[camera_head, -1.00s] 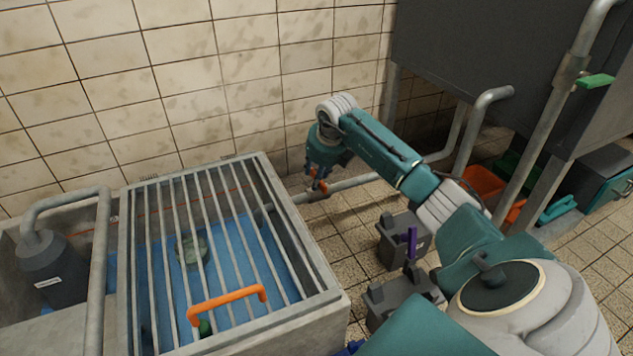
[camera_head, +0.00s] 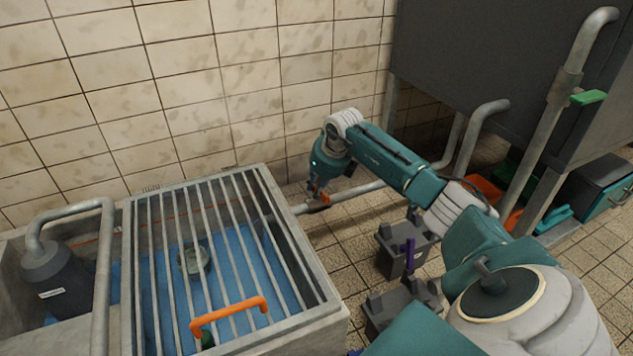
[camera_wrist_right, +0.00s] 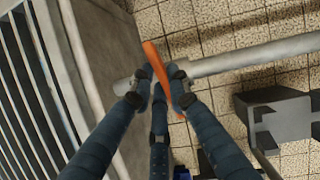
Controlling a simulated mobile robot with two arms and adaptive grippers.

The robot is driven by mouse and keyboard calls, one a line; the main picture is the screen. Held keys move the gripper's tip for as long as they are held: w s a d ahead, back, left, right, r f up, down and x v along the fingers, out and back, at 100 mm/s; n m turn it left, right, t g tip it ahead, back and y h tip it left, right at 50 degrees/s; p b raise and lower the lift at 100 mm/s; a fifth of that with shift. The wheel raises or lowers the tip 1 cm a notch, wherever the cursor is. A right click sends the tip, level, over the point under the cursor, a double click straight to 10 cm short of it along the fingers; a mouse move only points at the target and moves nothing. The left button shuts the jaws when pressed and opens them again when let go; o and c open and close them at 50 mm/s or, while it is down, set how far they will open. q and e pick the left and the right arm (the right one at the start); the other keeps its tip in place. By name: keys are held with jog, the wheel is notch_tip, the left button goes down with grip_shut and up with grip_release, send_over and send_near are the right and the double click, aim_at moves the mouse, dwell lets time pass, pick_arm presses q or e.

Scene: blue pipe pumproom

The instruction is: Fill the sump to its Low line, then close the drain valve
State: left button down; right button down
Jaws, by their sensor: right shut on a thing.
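The concrete sump (camera_head: 318,322) is at the lower left under a metal bar grate with an orange handle (camera_head: 228,312). Blue water (camera_head: 235,262) shows through the bars, below a thin red line on the inner back wall. Which mark is Low cannot be read. The orange drain valve lever (camera_wrist_right: 158,68) is on the grey pipe (camera_wrist_right: 255,57) beside the sump wall. My right gripper (camera_head: 317,191) is shut on the lever; in the wrist view its fingers (camera_wrist_right: 159,85) close from both sides. My left gripper is out of view.
A grey pump (camera_head: 58,280) with a bent pipe stands at the left. Dark grey blocks (camera_head: 402,250), one with a purple handle, sit on the tiled floor. A large dark tank (camera_head: 500,65) with pipes and a green-handled valve (camera_head: 588,97) is at the right.

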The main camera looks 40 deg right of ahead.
jog(key=shift+n, duration=0.4)
jog(key=c, duration=1.7)
grip_release()
jog(key=shift+o, duration=0.2)
jog(key=shift+r, duration=0.1)
jog(key=v, duration=1.1)
jog(key=shift+s+r, duration=0.25)
jog(key=shift+r, duration=0.1)
jog(key=shift+d, duration=0.15)
